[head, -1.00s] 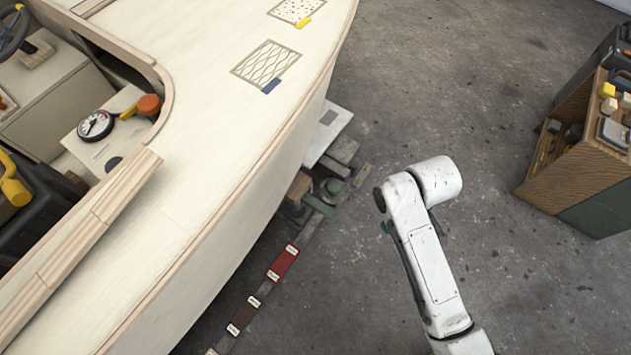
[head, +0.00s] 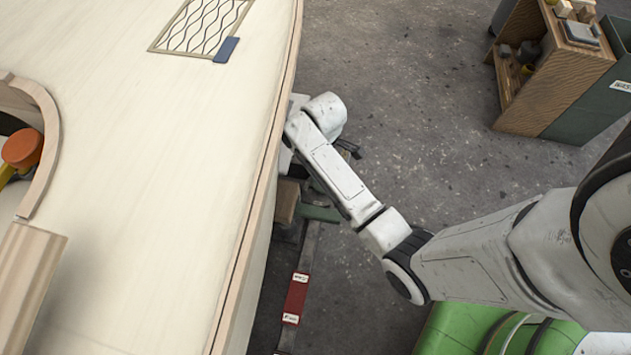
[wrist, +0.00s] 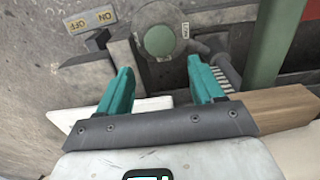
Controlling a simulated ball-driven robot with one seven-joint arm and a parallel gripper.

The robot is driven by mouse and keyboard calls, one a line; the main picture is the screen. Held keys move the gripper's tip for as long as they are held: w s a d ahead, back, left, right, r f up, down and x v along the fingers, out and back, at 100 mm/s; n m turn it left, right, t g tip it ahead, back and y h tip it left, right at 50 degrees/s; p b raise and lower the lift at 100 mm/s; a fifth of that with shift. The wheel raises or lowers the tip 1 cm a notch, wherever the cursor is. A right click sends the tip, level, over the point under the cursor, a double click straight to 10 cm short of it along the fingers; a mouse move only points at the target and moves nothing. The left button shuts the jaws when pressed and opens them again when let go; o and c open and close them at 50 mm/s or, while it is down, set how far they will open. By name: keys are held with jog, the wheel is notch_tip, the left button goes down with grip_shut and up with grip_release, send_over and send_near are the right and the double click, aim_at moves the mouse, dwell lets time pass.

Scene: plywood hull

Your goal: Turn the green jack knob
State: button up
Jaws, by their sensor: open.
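The green jack knob (wrist: 158,41) shows in the wrist view as a round, dull green disc on a grey round housing. It sits at top centre, just beyond and between the fingertips of my gripper (wrist: 159,68). The two teal fingers are spread apart with nothing between them. They do not appear to touch the knob. In the head view my arm reaches down beside the hull; the gripper is mostly hidden there, and I cannot make out the knob.
An ON/OFF plate (wrist: 90,18) lies left of the knob. A green post (wrist: 266,45) stands close on the right, with a wooden block (wrist: 285,107) below it. In the head view the plywood hull (head: 160,130) is close left of my arm; a wooden cabinet (head: 555,85) stands at right.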

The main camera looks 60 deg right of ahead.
notch_tip(320, 180, down, 10)
jog(key=b, duration=0.5)
jog(key=shift+r, duration=0.1)
jog(key=shift+c, duration=0.2)
jog(key=c, duration=0.7)
